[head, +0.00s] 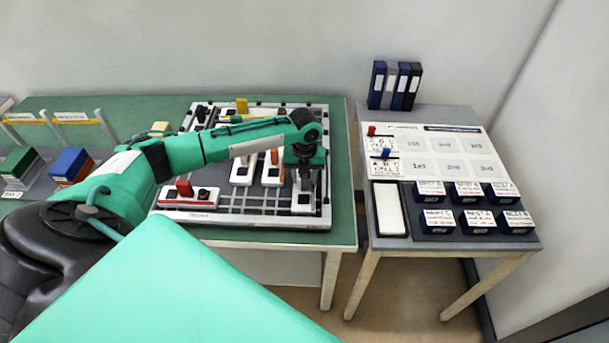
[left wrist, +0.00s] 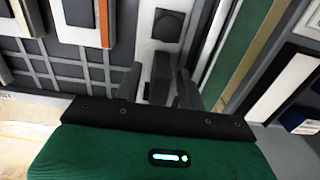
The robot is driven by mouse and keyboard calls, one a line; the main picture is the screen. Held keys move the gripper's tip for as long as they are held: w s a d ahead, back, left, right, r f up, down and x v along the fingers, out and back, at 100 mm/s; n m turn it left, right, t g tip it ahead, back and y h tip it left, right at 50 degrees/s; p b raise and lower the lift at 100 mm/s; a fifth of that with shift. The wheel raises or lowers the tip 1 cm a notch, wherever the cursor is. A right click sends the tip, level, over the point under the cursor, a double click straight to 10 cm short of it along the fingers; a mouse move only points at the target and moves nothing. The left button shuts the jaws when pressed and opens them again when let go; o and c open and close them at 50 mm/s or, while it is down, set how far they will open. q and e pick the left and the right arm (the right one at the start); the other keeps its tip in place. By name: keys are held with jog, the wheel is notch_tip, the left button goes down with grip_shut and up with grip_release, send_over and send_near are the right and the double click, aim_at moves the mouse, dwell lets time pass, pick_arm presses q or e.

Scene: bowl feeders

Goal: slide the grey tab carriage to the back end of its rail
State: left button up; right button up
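My left gripper (head: 306,183) points down over the right part of the white-framed board. In the left wrist view its two dark fingers (left wrist: 158,92) are apart. A dark grey upright tab (left wrist: 161,70) stands between them on a white rail (left wrist: 148,30), with pale gaps at its sides; I take it to be the grey tab carriage. In the head view the white rail's near end (head: 304,209) shows just below the fingers, and the gripper hides most of the tab. I cannot tell whether either finger touches the tab. My right gripper is in neither view.
Neighbouring white rails (head: 243,172) carry coloured tabs, one of them orange (left wrist: 104,22). Blue boxes (head: 438,221) stand on the right table. The green tabletop (head: 342,205) right of the board is clear.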

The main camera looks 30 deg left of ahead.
pick_arm(q)
jog(key=shift+f, duration=0.45)
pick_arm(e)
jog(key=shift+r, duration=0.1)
pick_arm(q)
jog(key=shift+c, duration=0.4)
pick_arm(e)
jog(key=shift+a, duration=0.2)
pick_arm(q)
grip_shut()
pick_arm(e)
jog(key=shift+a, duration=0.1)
